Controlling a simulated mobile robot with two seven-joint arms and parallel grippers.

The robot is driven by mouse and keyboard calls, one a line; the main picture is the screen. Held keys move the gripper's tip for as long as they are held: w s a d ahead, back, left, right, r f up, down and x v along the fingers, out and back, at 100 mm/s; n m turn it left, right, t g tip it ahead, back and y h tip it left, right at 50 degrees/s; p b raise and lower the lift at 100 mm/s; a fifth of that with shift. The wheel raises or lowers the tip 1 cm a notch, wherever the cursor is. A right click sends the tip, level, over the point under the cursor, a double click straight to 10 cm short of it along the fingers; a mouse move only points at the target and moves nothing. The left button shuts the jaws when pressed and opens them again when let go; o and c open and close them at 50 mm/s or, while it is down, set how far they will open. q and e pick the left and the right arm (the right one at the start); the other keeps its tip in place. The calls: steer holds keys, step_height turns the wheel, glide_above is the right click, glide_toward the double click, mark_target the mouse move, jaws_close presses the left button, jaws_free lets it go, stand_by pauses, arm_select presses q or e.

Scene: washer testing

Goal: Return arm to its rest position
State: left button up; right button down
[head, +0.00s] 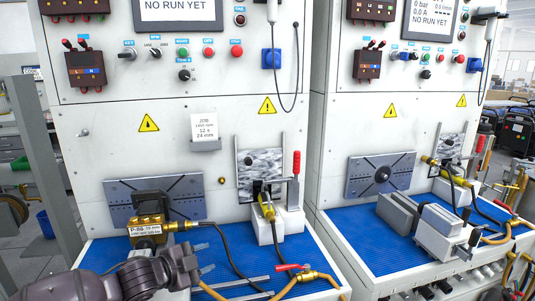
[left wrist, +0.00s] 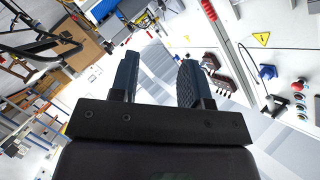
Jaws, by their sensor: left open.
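My left arm comes in at the bottom left of the head view, with its dark wrist low over the front of the blue mat (head: 310,255). My left gripper (head: 206,259) points right, just below and right of a brass block with a P-86 label (head: 150,229). In the left wrist view the two dark fingers of my left gripper (left wrist: 158,78) stand apart, with nothing between them. The wrist view is tilted and shows panels and the room beyond the fingers. My right gripper is not in view.
A black hose (head: 230,262) runs from the brass block's fitting. A red-handled valve (head: 295,269) lies right of my gripper. A red-handled clamp (head: 295,168) stands behind on a white block. A second bench with a grey vise (head: 437,230) is at right.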

arm_select(q)
steer(key=s+d+f+n+t+y, duration=0.1)
steer(key=s+f+n, duration=0.6)
steer(key=s+f, duration=0.35)
steer(key=s+a+f+n+y, duration=0.4)
steer(key=s+a+f+n, duration=0.1)
steer(key=s, duration=0.4)
steer(key=s+a+f+n+y, duration=0.4)
steer(key=s+a+f, duration=0.3)
steer(key=s, duration=0.3)
steer(key=shift+a+f+n+g+y+b, duration=0.35)
steer(key=shift+a+n+b, duration=0.15)
steer(key=shift+n, duration=0.1)
